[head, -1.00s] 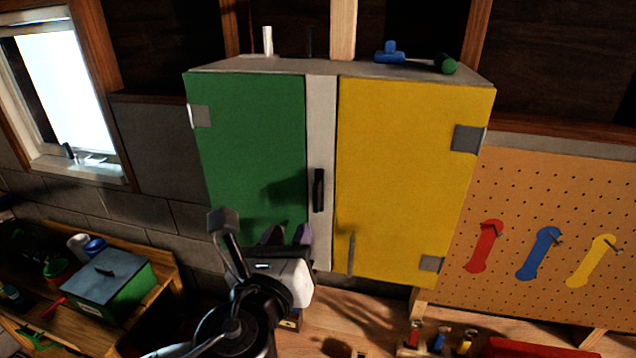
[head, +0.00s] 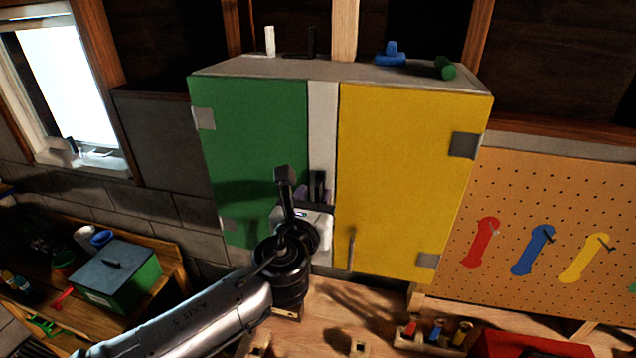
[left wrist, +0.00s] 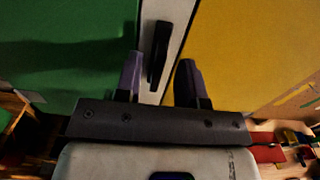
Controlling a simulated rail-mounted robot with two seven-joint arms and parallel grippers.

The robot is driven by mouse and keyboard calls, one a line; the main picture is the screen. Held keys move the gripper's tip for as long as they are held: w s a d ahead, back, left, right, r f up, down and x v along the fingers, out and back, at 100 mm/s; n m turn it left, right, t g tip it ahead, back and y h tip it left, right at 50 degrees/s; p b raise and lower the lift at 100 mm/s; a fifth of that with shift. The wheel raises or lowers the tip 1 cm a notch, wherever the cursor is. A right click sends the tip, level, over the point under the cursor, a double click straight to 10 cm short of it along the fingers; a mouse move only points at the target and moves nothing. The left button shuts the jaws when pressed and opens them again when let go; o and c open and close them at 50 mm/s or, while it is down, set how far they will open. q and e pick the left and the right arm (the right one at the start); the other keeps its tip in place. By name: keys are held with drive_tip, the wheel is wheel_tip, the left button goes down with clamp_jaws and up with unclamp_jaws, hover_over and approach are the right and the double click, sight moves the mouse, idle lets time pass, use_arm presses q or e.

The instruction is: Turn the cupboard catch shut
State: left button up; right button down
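The cupboard has a green door (head: 250,130) on the left and a yellow door (head: 405,170) on the right, both flat against the front. The black catch (head: 319,186) stands upright on the pale strip (head: 323,120) between them. In the left wrist view the catch (left wrist: 159,50) shows between the two purple fingertips, its lower end close to them. My left gripper (left wrist: 160,78) is open, with a finger on each side of the catch's line. In the head view the left gripper (head: 315,198) partly hides the catch's lower part. My right gripper is not in view.
A bar handle (head: 351,249) stands on the yellow door. A green box (head: 118,275) sits on the bench at left. A pegboard (head: 540,190) with coloured tools is at right. Small items lie on the cupboard top (head: 350,70).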

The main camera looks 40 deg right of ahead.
sight(316, 193)
use_arm(q)
drive_tip(key=shift+p+x, duration=0.3)
drive_tip(key=shift+x, duration=1.2)
drive_tip(key=shift+c, duration=0.5)
clamp_jaws()
